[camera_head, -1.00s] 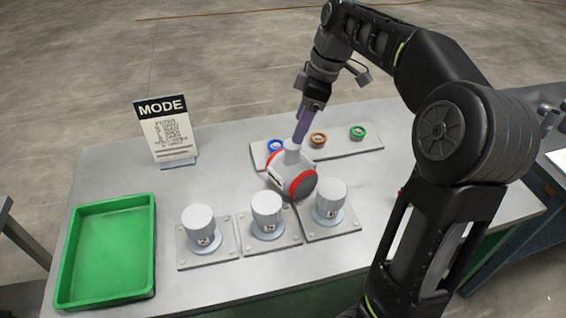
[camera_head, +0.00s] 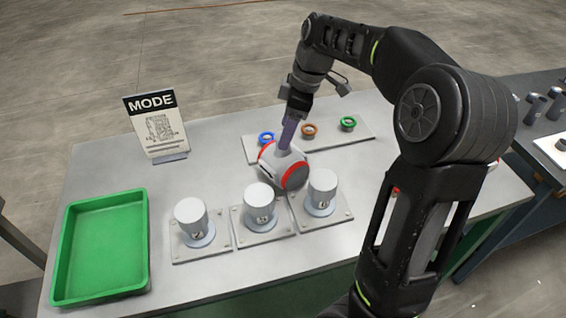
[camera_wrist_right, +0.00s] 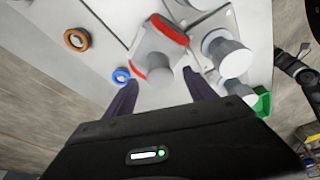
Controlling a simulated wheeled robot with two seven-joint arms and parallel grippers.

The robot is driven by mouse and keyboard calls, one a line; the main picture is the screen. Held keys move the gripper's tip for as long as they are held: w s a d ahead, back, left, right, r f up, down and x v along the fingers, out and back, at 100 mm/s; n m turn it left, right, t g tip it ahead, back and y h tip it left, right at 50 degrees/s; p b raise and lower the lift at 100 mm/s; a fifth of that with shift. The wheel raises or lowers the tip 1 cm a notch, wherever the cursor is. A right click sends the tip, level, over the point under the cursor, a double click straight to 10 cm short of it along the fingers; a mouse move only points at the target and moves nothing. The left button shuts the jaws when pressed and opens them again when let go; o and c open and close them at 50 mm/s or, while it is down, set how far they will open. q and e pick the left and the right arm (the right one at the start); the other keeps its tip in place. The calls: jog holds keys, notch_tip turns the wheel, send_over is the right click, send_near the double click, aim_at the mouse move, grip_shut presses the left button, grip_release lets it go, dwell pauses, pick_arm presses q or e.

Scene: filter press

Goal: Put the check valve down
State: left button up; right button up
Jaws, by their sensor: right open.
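The check valve (camera_head: 283,166) is a pale grey body with red rings and a short stem. It is at the table's middle, between the ring plate and the white cylinders, its stem towards my right gripper. My right gripper (camera_head: 288,132) is just above it. In the right wrist view the jaws (camera_wrist_right: 161,92) are open, with a purple finger on either side of the valve's stem (camera_wrist_right: 156,77) and gaps beside it. The valve's underside is hidden, so its contact with the table cannot be seen. My left gripper is not in view.
Three white cylinders (camera_head: 260,203) on square plates stand in front of the valve. A plate (camera_head: 335,142) behind it carries blue, orange and green rings. An empty green tray (camera_head: 101,248) is at left, near a MODE sign (camera_head: 155,125).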

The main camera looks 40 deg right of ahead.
aim_at(283, 159)
jog(key=x, duration=0.3)
jog(key=shift+f, duration=0.2)
jog(key=shift+c, duration=0.4)
grip_shut()
dwell(0.5)
jog(key=shift+r, duration=0.1)
